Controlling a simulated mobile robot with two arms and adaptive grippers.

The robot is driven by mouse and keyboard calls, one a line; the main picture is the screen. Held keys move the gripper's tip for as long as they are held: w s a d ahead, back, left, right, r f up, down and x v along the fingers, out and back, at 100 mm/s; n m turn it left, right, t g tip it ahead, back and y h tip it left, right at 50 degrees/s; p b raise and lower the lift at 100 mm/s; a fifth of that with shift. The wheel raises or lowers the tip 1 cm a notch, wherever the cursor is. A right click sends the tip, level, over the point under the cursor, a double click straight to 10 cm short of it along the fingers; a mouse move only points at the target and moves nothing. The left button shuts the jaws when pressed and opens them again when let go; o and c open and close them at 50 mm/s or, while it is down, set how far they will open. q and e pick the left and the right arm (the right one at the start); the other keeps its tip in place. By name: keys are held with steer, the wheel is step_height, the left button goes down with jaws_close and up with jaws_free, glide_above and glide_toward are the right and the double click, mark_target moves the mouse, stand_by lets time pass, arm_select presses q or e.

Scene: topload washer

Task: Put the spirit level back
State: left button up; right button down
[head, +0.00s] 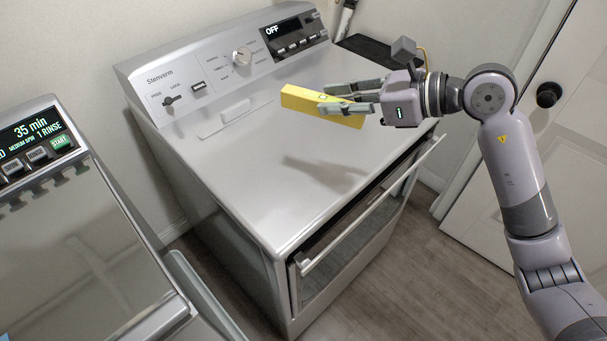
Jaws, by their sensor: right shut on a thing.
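The spirit level is a yellow bar (298,98) in the head view, above the top of the silver machine. My right gripper (345,98) comes in from the right and is shut on the bar near its right part, with a finger on either side. The bar is held clear of the surface, and a shadow lies on the lid below it. It tilts slightly down to the right in the picture. My left gripper is not in view.
The silver machine (240,160) has a control panel with a knob and a display reading OFF. A second machine (80,260) stands at the left, its display reading 35 min. A dark flat item (372,48) lies behind the silver machine's right side. A white door (550,180) stands at the right.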

mark_target(318, 98)
steer(key=a+r, duration=0.1)
steer(key=w+a+r, duration=0.1)
steer(key=a+r, duration=0.1)
steer(key=shift+a+f, duration=0.2)
step_height(318, 98, down, 19)
steer(key=shift+f+p, duration=0.2)
steer(key=shift+p, duration=0.8)
steer(key=shift+f, duration=0.1)
steer(key=c, duration=1.4)
jaws_free()
